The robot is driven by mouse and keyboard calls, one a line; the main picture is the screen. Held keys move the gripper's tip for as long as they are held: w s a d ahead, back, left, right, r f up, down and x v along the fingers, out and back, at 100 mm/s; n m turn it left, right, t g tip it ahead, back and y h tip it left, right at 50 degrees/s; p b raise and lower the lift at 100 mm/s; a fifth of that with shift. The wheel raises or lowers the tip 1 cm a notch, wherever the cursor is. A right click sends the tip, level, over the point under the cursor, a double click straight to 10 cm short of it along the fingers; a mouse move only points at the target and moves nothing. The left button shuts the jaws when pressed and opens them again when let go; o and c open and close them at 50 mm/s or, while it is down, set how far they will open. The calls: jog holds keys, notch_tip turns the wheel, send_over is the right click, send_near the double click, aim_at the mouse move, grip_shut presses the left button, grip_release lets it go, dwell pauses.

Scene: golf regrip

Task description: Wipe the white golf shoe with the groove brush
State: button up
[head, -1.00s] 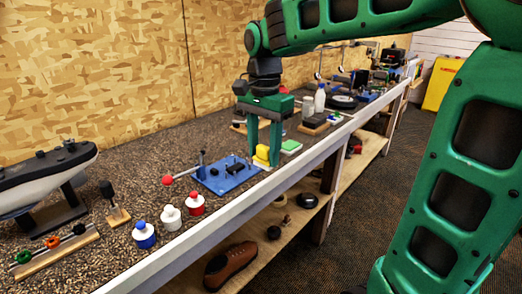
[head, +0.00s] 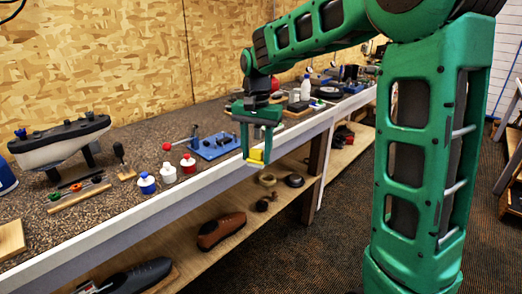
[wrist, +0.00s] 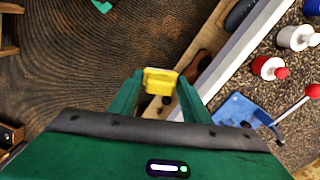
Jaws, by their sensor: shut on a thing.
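My gripper (head: 258,154) is shut on a small yellow block-like thing (head: 256,156), which also shows between the fingertips in the wrist view (wrist: 160,81). I cannot tell for sure that it is the groove brush; no bristles show clearly. The gripper hangs just off the bench's front edge, over the aisle. A brown shoe (head: 221,231) and a dark grey shoe (head: 140,276) lie on the lower shelf, away from the gripper.
The lower shelf (head: 185,262) sits below. Carpeted floor (head: 325,255) is clear in front.

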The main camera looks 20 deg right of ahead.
jog(key=w+d+f+n, duration=0.4)
jog(key=w+f+n, duration=0.1)
jog(key=w+f, duration=0.4)
jog(key=shift+f, duration=0.95)
